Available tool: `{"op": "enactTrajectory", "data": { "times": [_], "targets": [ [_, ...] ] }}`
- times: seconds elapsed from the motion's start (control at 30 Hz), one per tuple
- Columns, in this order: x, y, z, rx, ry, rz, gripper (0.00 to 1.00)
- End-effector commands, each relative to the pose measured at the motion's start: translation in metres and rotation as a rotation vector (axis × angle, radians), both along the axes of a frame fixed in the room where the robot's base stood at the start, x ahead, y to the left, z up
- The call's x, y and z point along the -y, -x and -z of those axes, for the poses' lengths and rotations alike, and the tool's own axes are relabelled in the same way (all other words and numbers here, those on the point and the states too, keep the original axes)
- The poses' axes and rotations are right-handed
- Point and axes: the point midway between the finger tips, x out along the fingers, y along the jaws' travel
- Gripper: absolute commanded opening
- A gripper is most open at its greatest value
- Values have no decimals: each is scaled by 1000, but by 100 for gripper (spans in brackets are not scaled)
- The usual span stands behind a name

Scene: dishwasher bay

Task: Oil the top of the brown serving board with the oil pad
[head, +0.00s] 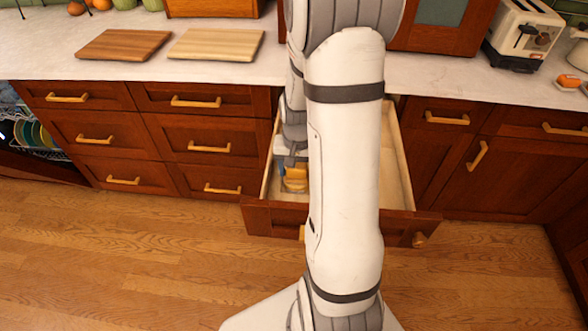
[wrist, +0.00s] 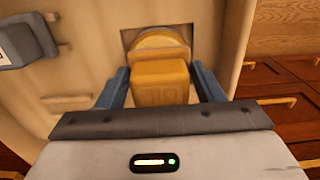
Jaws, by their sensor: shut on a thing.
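The brown serving board (head: 123,44) lies flat on the white counter at the upper left in the head view. An orange-yellow block, which looks like the oil pad (wrist: 160,82), sits between the two blue-grey fingers of my gripper (wrist: 160,73) in the wrist view. My gripper (head: 293,172) is shut on it inside the open drawer (head: 262,216), with the orange pad (head: 295,184) showing in the head view. A paler rounded part shows beyond the block, over a dark square patch. Whether the pad touches the drawer floor is unclear. My arm hides much of the drawer.
A lighter board (head: 216,45) lies just right of the brown one. A toaster (head: 523,36) stands at the counter's right. The drawer's walls surround my gripper. A grey object (wrist: 25,42) shows at left in the wrist view. An open dishwasher rack (head: 35,134) is far left.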

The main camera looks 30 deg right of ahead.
Motion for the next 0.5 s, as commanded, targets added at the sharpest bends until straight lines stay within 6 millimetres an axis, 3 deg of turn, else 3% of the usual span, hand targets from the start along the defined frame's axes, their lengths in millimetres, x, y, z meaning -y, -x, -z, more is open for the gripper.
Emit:
{"op": "enactTrajectory", "data": {
  "times": [0.5],
  "targets": [
    [0, 1, -2, -4, -1, 0, 43]
  ]
}}
